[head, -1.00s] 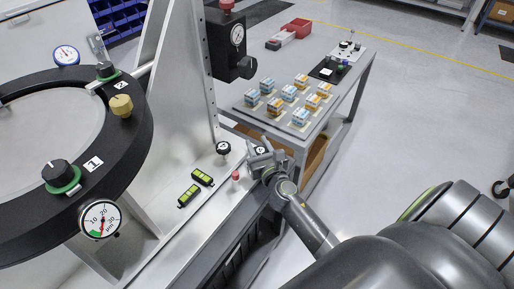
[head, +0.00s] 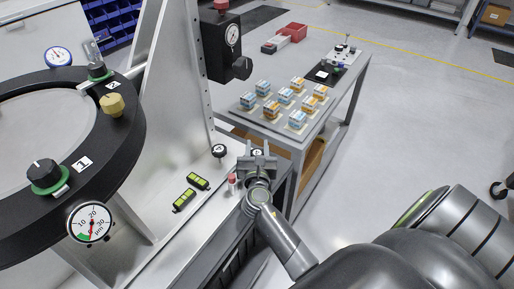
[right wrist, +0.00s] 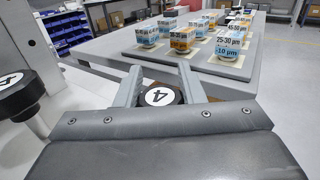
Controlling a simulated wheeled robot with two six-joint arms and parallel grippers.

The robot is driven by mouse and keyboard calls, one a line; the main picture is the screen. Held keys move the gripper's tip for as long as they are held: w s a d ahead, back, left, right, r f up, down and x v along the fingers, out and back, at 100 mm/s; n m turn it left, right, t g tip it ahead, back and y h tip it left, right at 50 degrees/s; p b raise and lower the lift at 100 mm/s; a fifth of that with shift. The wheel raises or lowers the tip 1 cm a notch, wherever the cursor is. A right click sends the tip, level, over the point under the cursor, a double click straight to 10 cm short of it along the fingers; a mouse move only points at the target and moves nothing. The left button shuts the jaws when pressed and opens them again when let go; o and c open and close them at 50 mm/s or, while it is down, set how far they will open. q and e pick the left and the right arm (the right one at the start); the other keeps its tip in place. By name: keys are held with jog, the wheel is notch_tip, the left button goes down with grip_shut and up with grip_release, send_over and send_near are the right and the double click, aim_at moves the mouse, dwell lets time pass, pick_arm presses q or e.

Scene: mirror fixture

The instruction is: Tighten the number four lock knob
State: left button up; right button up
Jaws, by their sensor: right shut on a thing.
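The number four lock knob shows in the right wrist view as a black knob (right wrist: 174,97) with a white disc marked 4. It sits between the two fingers of my right gripper (right wrist: 160,80), which is shut on it. In the head view my right gripper (head: 257,165) is at the right edge of the pale fixture base, and only the knob's white label (head: 257,153) shows between its fingers. My left gripper is not in view.
A black knob (head: 219,150), a small red-topped part (head: 232,182) and two green-yellow levels (head: 198,181) stand just left of the gripper. The black ring (head: 122,125) with its dial (head: 90,222) is further left. A grey table (head: 338,105) with several small boxes stands behind.

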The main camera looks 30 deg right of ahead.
jog(key=o, duration=1)
notch_tip(320, 180, up, 10)
jog(key=p, duration=0.3)
